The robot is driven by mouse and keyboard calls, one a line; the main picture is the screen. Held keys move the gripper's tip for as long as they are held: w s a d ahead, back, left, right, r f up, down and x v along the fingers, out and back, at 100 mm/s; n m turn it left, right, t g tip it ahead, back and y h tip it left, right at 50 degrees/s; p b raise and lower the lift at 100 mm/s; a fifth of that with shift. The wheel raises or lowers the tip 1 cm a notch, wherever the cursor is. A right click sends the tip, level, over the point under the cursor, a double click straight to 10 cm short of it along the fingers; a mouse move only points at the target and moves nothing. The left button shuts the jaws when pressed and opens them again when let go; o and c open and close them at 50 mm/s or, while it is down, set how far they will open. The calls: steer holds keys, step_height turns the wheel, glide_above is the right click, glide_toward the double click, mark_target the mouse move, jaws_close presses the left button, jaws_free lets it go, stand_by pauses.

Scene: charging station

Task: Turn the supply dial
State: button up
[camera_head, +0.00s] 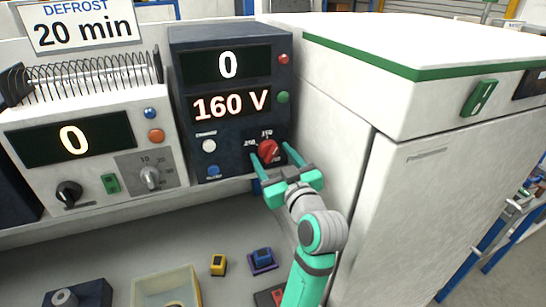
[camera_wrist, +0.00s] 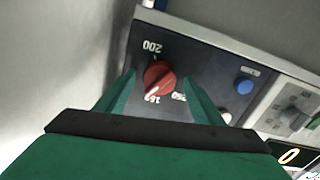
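The supply dial (camera_head: 268,150) is a red knob at the lower right of the dark blue supply unit (camera_head: 186,100). The unit's displays read 0 and 160 V. In the wrist view the dial (camera_wrist: 158,76) has a white pointer aimed at the lower left, near a partly hidden scale number; "200" shows above it. My gripper (camera_head: 271,156) is open, with one green finger on each side of the dial. In the wrist view my gripper (camera_wrist: 159,82) shows gaps between both fingers and the knob. Whether the tips reach past the knob's face I cannot tell.
A white panel (camera_head: 330,120) stands close to the right of the supply unit. A grey unit (camera_head: 110,165) with knobs and a coil stands at the left. A yellow-and-black block (camera_head: 218,265), a blue block (camera_head: 262,256) and a cream tray (camera_head: 150,290) are on the bench below.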

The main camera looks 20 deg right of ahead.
steer(key=c, duration=1)
steer(key=shift+m, duration=2.8)
steer(key=o, duration=1)
steer(key=shift+o, duration=0.2)
steer(key=s, duration=1.1)
steer(key=shift+d, duration=0.2)
